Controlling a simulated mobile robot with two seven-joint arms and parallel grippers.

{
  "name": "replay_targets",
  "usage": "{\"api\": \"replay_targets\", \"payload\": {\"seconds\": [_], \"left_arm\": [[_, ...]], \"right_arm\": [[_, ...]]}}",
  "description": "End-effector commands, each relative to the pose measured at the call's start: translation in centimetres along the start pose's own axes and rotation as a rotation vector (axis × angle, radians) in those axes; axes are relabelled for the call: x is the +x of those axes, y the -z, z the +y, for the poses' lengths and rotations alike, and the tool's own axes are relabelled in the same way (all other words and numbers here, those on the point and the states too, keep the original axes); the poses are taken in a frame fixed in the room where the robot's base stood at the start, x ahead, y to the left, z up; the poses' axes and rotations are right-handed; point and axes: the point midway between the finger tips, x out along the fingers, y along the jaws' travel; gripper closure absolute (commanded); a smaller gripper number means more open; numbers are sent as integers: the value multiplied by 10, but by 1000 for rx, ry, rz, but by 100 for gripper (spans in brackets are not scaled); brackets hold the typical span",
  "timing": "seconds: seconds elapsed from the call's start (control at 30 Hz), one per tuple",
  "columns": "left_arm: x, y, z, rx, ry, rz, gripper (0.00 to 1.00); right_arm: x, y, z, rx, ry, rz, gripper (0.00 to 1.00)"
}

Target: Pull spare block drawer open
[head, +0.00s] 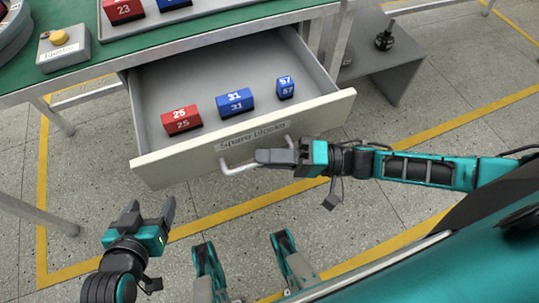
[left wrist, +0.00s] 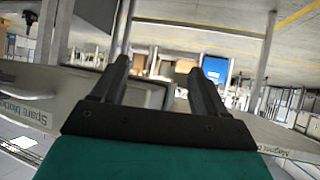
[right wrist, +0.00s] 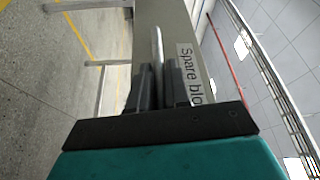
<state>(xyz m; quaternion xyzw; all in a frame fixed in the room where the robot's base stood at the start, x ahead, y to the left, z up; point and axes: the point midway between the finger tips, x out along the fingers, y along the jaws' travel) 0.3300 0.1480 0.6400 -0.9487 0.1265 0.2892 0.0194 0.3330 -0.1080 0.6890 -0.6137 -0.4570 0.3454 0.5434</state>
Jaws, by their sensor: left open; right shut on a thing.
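The spare block drawer (head: 165,163) is pulled out from under the green-topped table in the head view. Its label faces forward, and its metal handle (head: 233,168) runs across the front. My right gripper (head: 262,157) is shut on the handle; the right wrist view shows the handle (right wrist: 157,48) between its fingers. Inside the drawer lie a red block 25 (head: 181,121), a blue block 31 (head: 235,102) and a blue block 57 (head: 285,88). My left gripper (head: 150,210) is open and empty, apart from the drawer, at lower left.
On the table (head: 95,62) are a yellow-button box (head: 62,45) and a tray (head: 205,20) with red and blue blocks. A grey low shelf (head: 395,75) with a dark object stands at the right. Table legs flank the drawer. The floor in front has yellow lines.

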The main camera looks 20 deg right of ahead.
Motion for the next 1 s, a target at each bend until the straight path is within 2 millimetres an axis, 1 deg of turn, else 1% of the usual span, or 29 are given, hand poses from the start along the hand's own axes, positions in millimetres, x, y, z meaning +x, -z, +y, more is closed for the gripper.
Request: {"api": "replay_targets", "payload": {"seconds": [0.07,0.1,0.3,0.53,0.67,0.77,1.0], "left_arm": [[0,1,0,1,0,3,26],[1,2,0,1,0,4,26],[1,2,0,2,0,5,26],[0,1,-2,9,0,3,26],[0,2,-2,12,0,2,26],[-1,3,-2,13,0,1,26],[-4,4,-2,12,0,-2,26]], "right_arm": [[-1,1,0,-2,-1,2,100],[-1,2,0,-2,-1,2,80],[0,1,0,-1,-1,1,62],[-1,0,0,0,-1,1,62],[-9,0,0,0,-3,0,62],[-26,0,0,0,-5,0,62],[-80,0,1,0,-8,1,62]]}}
